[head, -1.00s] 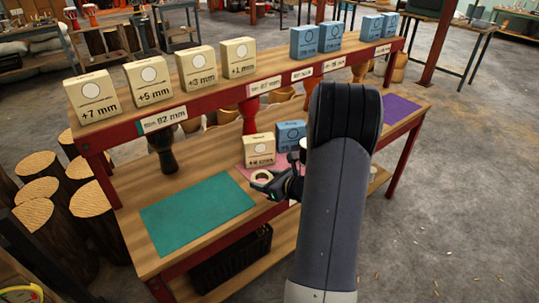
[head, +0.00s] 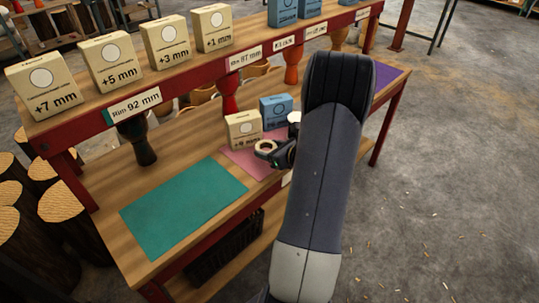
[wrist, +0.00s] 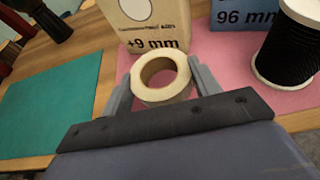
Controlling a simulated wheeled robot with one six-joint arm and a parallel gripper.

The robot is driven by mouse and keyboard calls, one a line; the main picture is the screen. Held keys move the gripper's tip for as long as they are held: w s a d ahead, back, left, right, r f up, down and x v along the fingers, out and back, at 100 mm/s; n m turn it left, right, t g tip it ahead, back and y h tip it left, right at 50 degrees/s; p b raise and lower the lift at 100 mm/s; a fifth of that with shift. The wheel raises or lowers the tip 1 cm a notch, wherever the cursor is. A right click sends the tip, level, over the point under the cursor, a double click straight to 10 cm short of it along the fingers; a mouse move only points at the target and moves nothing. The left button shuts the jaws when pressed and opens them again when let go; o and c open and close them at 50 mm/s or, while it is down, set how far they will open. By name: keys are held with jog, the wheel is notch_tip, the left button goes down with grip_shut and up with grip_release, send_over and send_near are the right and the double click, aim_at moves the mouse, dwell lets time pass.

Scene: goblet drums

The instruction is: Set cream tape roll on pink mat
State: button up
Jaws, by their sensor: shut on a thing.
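The cream tape roll (wrist: 161,78) is held between the two fingers of my gripper (wrist: 161,90) in the wrist view. In the head view the roll (head: 266,147) shows at the end of my gripper (head: 272,153), over the left part of the pink mat (head: 243,160). The mat also shows in the wrist view (wrist: 215,72). I cannot tell whether the roll touches the mat. Part of the mat is hidden behind my arm and the boxes.
A cream +9 mm box (head: 243,130) and a blue box (head: 276,110) stand at the mat's back. A black spool (wrist: 288,45) stands on the mat to the right. A teal mat (head: 184,207) lies left, bare. The upper shelf (head: 190,92) holds several boxes.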

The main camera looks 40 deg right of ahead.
jog(key=shift+f, duration=1.25)
jog(key=shift+f+b, duration=0.25)
jog(key=shift+b, duration=0.15)
jog(key=o, duration=1)
jog(key=shift+r, duration=0.1)
jog(key=shift+r+p, duration=0.1)
jog(key=shift+p, duration=0.2)
jog(key=shift+s+d+r, duration=0.1)
jog(key=shift+s+r, duration=0.1)
jog(key=shift+s, duration=0.05)
jog(key=v, duration=1.1)
jog(key=shift+s, duration=0.25)
jog(key=shift+w, duration=0.15)
